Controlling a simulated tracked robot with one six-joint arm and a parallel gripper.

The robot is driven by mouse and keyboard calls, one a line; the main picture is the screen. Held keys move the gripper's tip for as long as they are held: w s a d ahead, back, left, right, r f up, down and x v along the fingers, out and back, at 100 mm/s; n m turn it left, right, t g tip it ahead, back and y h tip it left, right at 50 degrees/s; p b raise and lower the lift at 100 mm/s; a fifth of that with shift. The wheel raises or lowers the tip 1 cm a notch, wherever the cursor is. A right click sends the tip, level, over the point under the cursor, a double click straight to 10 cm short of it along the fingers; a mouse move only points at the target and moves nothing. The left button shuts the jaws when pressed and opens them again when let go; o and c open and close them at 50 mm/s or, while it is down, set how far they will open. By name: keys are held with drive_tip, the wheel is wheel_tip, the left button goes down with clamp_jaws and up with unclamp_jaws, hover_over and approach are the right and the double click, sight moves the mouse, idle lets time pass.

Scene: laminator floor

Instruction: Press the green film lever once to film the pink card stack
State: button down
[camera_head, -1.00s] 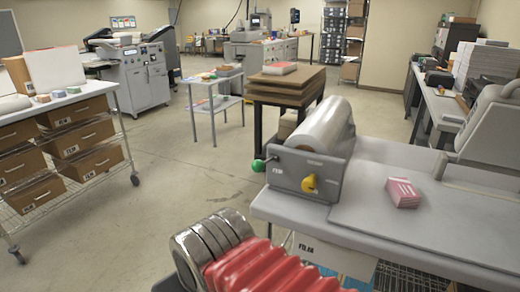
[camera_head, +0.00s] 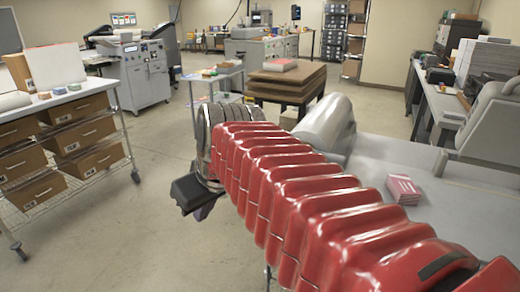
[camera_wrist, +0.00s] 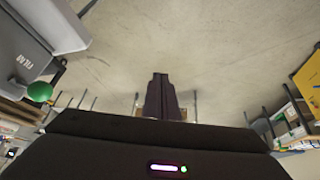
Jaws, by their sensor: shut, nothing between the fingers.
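The green lever knob (camera_wrist: 39,91) shows at the left of the wrist view, beside the grey film unit (camera_wrist: 22,62). In the head view my red arm hides the knob and most of the film unit; the film roll (camera_head: 327,122) shows above it. The pink card stack (camera_head: 403,189) lies on the grey table to the right of the roll. My gripper (camera_wrist: 160,84) is shut and empty, its fingers together over open floor. It is to the right of the knob in the wrist view, apart from it. The head view shows it partly, left of the table.
The grey table (camera_head: 385,155) bears the film unit. A stack of brown boards (camera_head: 285,80) stands behind it. A wire shelf cart with brown boxes (camera_head: 90,133) is at the left. The floor (camera_head: 110,225) between cart and table is clear.

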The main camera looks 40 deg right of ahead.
drive_tip(key=w+d+r, duration=0.1)
drive_tip(key=d+r, duration=0.3)
drive_tip(key=d, duration=0.4)
drive_tip(key=w+d+r, duration=0.1)
drive_tip(key=d+r, duration=0.3)
drive_tip(key=d, duration=0.3)
drive_tip(key=s+d+r+n+t+y, duration=0.2)
drive_tip(key=s+d+r+n+t, duration=0.2)
drive_tip(key=s+r, duration=0.5)
drive_tip(key=shift+s+n, duration=0.2)
drive_tip(key=shift+n, duration=0.3)
drive_tip(key=shift+w, duration=0.1)
drive_tip(key=s+d+f+x, duration=0.1)
drive_tip(key=f+x, duration=0.1)
drive_tip(key=x, duration=1)
drive_tip(key=shift+f, duration=0.25)
